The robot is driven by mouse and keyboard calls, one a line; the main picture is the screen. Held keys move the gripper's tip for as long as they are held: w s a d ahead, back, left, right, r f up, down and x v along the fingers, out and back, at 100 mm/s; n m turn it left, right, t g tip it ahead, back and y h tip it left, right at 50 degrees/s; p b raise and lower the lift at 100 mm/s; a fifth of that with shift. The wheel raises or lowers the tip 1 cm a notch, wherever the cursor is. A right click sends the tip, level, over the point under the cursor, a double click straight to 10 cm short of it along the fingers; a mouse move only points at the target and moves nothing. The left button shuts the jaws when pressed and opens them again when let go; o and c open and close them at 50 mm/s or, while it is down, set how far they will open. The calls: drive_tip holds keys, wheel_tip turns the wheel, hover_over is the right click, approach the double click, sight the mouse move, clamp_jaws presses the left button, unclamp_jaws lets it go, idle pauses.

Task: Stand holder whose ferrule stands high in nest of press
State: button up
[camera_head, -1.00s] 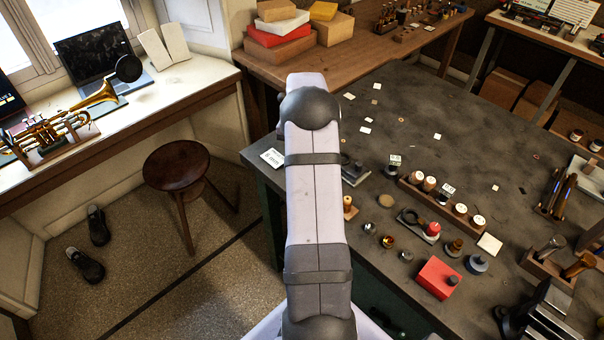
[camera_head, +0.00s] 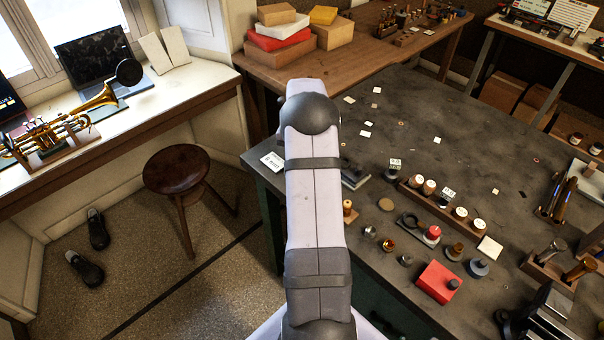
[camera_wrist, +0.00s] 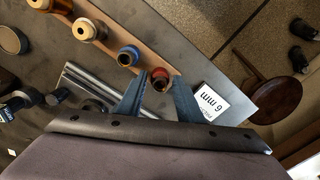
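In the wrist view my gripper (camera_wrist: 158,84) is open, with its two blue fingers spread. A holder with a red-rimmed top (camera_wrist: 160,76) shows between the fingertips; I cannot tell whether they touch it. It stands at the end of a wooden rack (camera_wrist: 107,46). Which ferrule stands high cannot be told from above. Grey metal bars (camera_wrist: 88,80) lie left of the fingers. In the head view my arm hides the gripper and this rack. I cannot make out the press nest for certain.
A white 6 mm card (camera_wrist: 226,102) lies by the bench edge, and in the head view too (camera_head: 272,161). Another wooden rack (camera_head: 415,195) with white-topped pieces, a red block (camera_head: 438,282) and small parts crowd the bench's front. A stool (camera_head: 177,170) stands left.

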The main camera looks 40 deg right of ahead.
clamp_jaws()
drive_tip(key=shift+r+p, duration=2.95)
drive_tip(key=shift+r, duration=1)
